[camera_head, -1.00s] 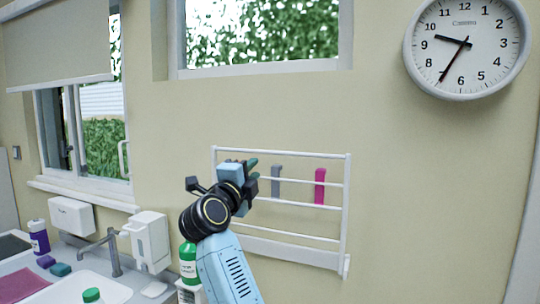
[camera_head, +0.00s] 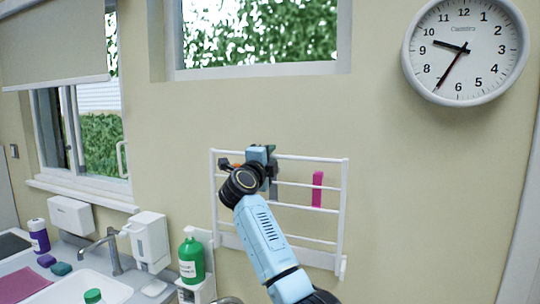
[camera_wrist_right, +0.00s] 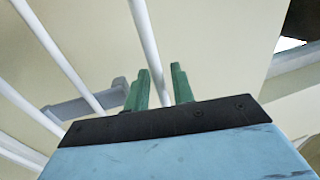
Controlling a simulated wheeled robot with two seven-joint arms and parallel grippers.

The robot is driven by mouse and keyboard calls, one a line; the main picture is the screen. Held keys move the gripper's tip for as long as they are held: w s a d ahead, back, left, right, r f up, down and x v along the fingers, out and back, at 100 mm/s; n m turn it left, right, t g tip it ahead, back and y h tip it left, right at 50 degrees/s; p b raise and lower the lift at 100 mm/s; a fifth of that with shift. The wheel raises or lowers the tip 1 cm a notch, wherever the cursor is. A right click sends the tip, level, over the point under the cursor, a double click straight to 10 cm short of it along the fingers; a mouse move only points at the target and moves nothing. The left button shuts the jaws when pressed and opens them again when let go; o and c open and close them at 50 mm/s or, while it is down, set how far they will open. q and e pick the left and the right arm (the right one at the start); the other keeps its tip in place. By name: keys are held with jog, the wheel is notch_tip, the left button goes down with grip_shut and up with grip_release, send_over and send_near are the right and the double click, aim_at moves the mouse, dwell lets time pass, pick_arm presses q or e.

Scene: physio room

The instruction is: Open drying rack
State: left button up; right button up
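The white drying rack (camera_head: 346,215) is mounted on the wall, flat against it, with several horizontal bars. A grey strip and a pink strip (camera_head: 317,189) hang on it. My right gripper (camera_head: 268,152) is at the upper left part of the rack, close to its top bar, and partly hides the grey strip (camera_head: 274,190). In the right wrist view its two green fingers (camera_wrist_right: 162,88) stand apart, with a white rack bar (camera_wrist_right: 146,35) running between them; I cannot tell whether they touch it. My left gripper is not in view.
Below left is a sink (camera_head: 110,291) with a tap (camera_head: 113,250), a soap dispenser (camera_head: 149,241) and a green bottle (camera_head: 191,258). A clock (camera_head: 466,52) hangs at upper right. The wall right of the rack is clear.

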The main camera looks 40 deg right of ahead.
jog(key=shift+c, duration=0.3)
grip_shut()
jog(key=shift+a, duration=0.15)
